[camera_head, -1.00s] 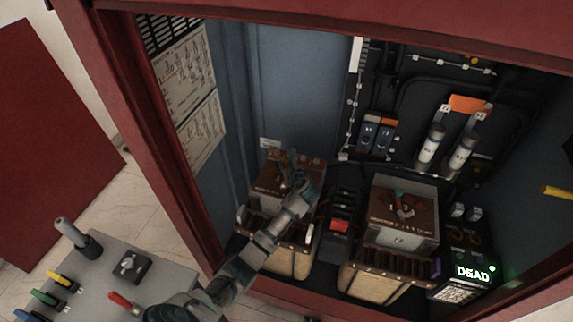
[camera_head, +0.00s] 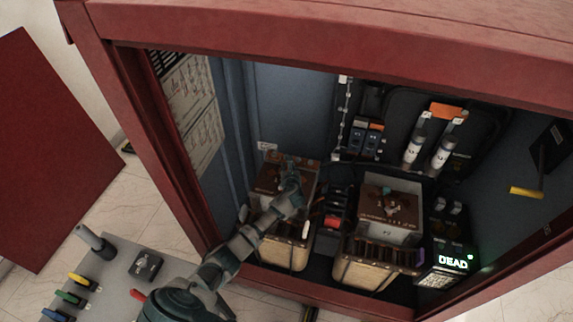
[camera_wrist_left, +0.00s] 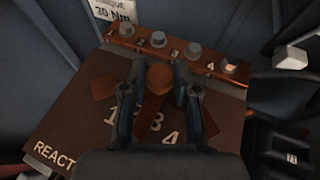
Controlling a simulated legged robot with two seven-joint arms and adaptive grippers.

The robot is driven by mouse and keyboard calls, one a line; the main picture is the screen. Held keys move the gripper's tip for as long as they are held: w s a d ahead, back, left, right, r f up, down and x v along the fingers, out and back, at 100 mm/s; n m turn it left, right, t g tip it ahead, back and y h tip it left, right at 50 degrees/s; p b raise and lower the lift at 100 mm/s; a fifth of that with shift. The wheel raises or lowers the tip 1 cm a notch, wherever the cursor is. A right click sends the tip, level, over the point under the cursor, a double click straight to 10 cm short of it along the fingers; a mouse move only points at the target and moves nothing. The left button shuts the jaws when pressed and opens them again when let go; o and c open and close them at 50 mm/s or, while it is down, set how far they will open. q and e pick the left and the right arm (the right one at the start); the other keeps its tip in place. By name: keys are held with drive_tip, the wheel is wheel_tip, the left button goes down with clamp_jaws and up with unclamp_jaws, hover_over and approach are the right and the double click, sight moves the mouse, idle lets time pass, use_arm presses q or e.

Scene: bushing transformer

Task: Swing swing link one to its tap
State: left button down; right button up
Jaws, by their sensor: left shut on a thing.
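The left brown terminal board (camera_head: 268,180) tops a unit on the cabinet floor. My left gripper (camera_head: 290,170) reaches over it. In the left wrist view, my left gripper (camera_wrist_left: 160,78) is shut, with its fingers on both sides of the round copper-coloured end of the swing link (camera_wrist_left: 159,77). The link's bar runs back toward the printed numbers on the board and is partly hidden by the gripper. A strip of several bolt-headed taps (camera_wrist_left: 158,39), numbered up to 4 at the right, lies beyond the fingertips. The round end is apart from this strip.
A similar board (camera_head: 392,208) tops the unit to the right. Black blocks with a red part (camera_head: 332,221) stand between the units. A lit DEAD display (camera_head: 453,262) is at the right. The cabinet's red frame (camera_head: 180,150) borders the arm's left side. A lever panel (camera_head: 110,285) stands outside.

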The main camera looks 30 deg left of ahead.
use_arm(q)
drive_tip(key=shift+d+r+m+t+h+p, duration=0.15)
drive_tip(key=shift+d+m+t+h+p, duration=0.35)
drive_tip(key=shift+m+h+p, duration=0.7)
drive_tip(key=shift+d+t+p, duration=0.3)
drive_tip(key=shift+d+p, duration=0.05)
drive_tip(key=shift+p, duration=0.5)
drive_tip(key=shift+f, duration=0.2)
drive_tip(key=c, duration=0.9)
unclamp_jaws()
drive_tip(key=shift+o, duration=0.2)
drive_tip(key=shift+r, duration=0.1)
drive_tip(key=v, duration=1.2)
drive_tip(key=shift+a, duration=0.15)
